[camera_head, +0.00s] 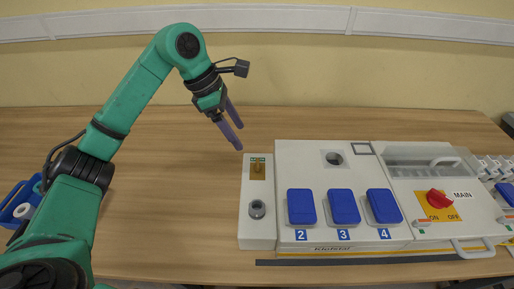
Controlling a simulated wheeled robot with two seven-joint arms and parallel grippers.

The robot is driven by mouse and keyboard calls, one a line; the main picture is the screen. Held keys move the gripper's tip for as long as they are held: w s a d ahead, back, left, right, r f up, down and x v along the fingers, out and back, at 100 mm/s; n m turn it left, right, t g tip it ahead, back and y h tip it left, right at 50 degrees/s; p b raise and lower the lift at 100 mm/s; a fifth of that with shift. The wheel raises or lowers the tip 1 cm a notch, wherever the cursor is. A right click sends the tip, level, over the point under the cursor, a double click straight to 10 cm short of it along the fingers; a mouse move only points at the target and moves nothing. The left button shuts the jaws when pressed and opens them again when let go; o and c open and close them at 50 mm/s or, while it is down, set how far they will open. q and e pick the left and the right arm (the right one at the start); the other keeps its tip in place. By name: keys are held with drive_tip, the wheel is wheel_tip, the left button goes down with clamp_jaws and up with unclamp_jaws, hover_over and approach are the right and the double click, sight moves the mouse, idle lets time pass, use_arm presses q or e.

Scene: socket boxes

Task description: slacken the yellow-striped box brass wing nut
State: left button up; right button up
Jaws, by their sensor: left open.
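A large white socket box (300,165) with three blue numbered lids stands on the table, and a thin yellow stripe runs along its lower front edge. A narrow pale box (247,235) stands against its left side. On the narrow box's top is a small brass-coloured piece (258,168) on a brownish plate; it is too small to tell for sure whether it is the wing nut. My left gripper (238,137) is open and empty, its two purple fingers pointing down and right, above and behind the narrow box, apart from it. My right gripper is out of view.
A grey round fitting (257,209) is on the narrow box. To the right is a panel with a red MAIN switch (439,199) and a handle. A blue bin (20,203) is at the far left. The wooden table (170,200) between is clear.

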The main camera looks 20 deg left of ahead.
sight(257, 161)
use_arm(q)
drive_tip(key=x, duration=0.3)
drive_tip(key=p+x, duration=0.1)
drive_tip(key=x, duration=0.3)
drive_tip(key=p+x, duration=0.1)
drive_tip(key=x, duration=0.2)
drive_tip(key=shift+w+d+f, duration=0.15)
drive_tip(key=shift+w, duration=0.15)
drive_tip(key=shift+d+f, duration=0.15)
drive_tip(key=shift+f, duration=0.4)
clamp_jaws()
